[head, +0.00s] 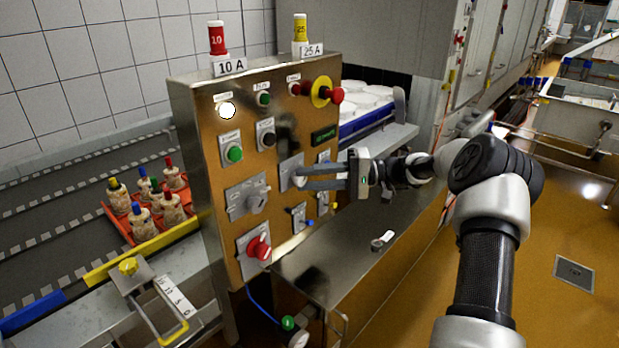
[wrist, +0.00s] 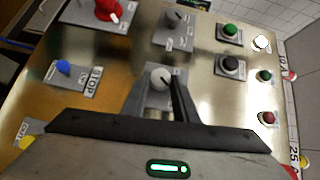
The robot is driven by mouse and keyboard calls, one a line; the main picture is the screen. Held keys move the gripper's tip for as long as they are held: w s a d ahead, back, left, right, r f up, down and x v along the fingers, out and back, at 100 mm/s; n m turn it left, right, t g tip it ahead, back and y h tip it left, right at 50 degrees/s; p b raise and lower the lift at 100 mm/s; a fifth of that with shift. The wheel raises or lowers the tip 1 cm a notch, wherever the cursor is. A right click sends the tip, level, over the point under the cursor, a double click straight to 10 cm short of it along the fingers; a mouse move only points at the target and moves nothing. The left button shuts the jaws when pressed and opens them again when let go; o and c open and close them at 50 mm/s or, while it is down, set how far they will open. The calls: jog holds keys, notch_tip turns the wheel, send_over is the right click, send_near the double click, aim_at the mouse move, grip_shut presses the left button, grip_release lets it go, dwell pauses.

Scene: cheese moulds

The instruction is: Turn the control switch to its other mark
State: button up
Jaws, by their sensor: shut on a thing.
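The control panel (head: 215,125) is a brass-coloured upright box with several buttons and rotary knobs. One rotary switch has a pale grey round knob (wrist: 160,78) with a dark pointer line, on a small label plate in the middle of the wrist view. In the head view, its plate (head: 291,164) is partly covered by my fingers. My gripper (head: 301,178) reaches in from the right, and its two dark fingers (wrist: 161,90) are shut on this knob, one on each side. The plate's marks are too small or too hidden to read.
Another grey rotary knob (head: 256,203), a red knob (head: 259,248), a blue-tipped switch (wrist: 64,68) and a red emergency stop on yellow (head: 322,92) are nearby. A metal ledge (head: 335,262) lies below my gripper.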

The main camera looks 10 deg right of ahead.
jog(key=shift+f+m+y, duration=0.15)
jog(key=shift+m+y, duration=0.25)
dwell(0.3)
jog(key=o, duration=1)
jog(key=s+d, duration=0.1)
jog(key=d, duration=0.4)
jog(key=s+d, duration=0.1)
jog(key=d, duration=1.1)
jog(key=shift+s+d, duration=0.15)
jog(key=shift+s, duration=0.25)
